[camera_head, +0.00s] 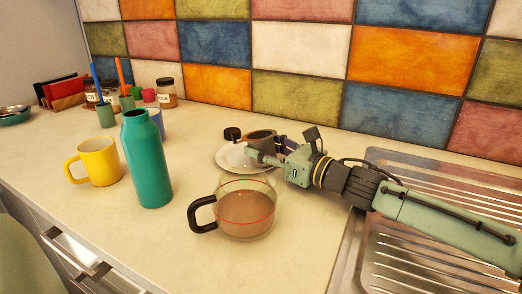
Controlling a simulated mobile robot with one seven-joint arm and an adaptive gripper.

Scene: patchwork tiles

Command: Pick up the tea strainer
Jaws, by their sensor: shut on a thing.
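My gripper (256,153) reaches in from the right, low over a white saucer (228,160). It is shut on a small dark, rounded thing (262,134) with a brownish inside, which looks like the tea strainer. The fingers hide its lower part, so I cannot tell whether it touches the saucer. A small black piece (232,134) shows just left of it, and I cannot tell whether the two are joined.
A glass jug (246,212) of brown liquid with a black handle stands in front of my gripper. A teal bottle (147,160) and yellow mug (98,162) stand left. Jars and utensil pots stand behind them. The metal drainboard (400,250) is right; the tiled wall is behind.

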